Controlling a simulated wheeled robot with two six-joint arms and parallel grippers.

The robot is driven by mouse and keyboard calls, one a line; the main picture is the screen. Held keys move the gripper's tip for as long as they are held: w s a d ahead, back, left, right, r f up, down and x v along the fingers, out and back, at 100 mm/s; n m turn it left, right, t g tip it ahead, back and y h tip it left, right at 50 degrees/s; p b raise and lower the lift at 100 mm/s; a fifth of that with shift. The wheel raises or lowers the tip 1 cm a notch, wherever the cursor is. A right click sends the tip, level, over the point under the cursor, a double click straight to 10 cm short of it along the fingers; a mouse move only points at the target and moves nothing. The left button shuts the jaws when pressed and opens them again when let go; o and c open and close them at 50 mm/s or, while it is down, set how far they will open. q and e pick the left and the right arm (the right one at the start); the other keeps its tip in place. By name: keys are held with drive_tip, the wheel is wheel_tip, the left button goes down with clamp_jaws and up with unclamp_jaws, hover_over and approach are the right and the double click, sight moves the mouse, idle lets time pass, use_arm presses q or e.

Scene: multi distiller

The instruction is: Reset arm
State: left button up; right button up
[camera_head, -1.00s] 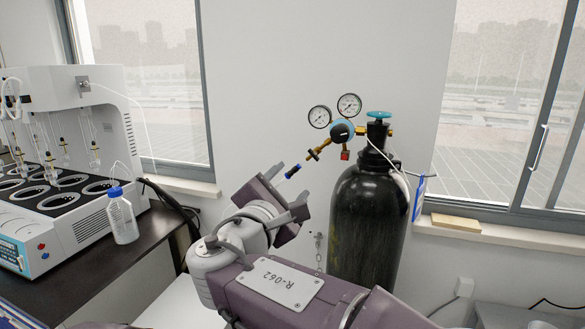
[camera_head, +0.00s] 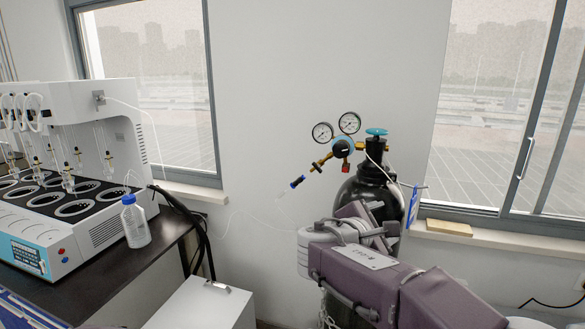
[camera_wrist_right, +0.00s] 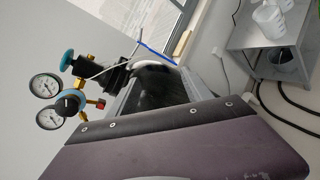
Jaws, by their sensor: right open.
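My right arm comes in from the lower right in the head view. Its gripper (camera_head: 376,222) is open and in front of the black gas cylinder (camera_head: 357,190), hiding much of it. No object shows in its jaws, though the fingertips are partly hidden. In the right wrist view, my purple gripper body fills the bottom, with the pressure regulator (camera_wrist_right: 68,103) at the left and the cylinder (camera_wrist_right: 160,86) behind. My left gripper is not in view.
A white multi-position distiller (camera_head: 70,180) stands on a dark bench (camera_head: 130,255) at the left, with a blue-capped bottle (camera_head: 135,222) beside it. A white box (camera_head: 205,305) is at the bottom. A grey metal stand (camera_wrist_right: 275,45) shows in the right wrist view.

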drive_tip(key=s+d+f+m+g+y+p, duration=0.2)
drive_tip(key=s+d+f+m+g, duration=0.15)
drive_tip(key=s+f, duration=0.35)
drive_tip(key=s+d+f+m+g+y+p, duration=0.25)
drive_tip(key=s+d+f+g, duration=0.25)
drive_tip(key=f, duration=0.4)
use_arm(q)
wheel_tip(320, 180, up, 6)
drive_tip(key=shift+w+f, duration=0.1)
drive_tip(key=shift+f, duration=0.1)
use_arm(e)
drive_tip(key=s+a+f+m+g+y, duration=0.1)
drive_tip(key=s+a+f+m+y, duration=0.5)
drive_tip(key=s+a+f+m, duration=0.4)
drive_tip(key=f+m, duration=0.1)
drive_tip(key=m, duration=0.2)
drive_tip(key=shift+a+f, duration=0.25)
drive_tip(key=shift+a, duration=0.05)
drive_tip(key=shift+s+g, duration=0.15)
drive_tip(key=shift+g, duration=0.1)
drive_tip(key=shift+c, duration=0.4)
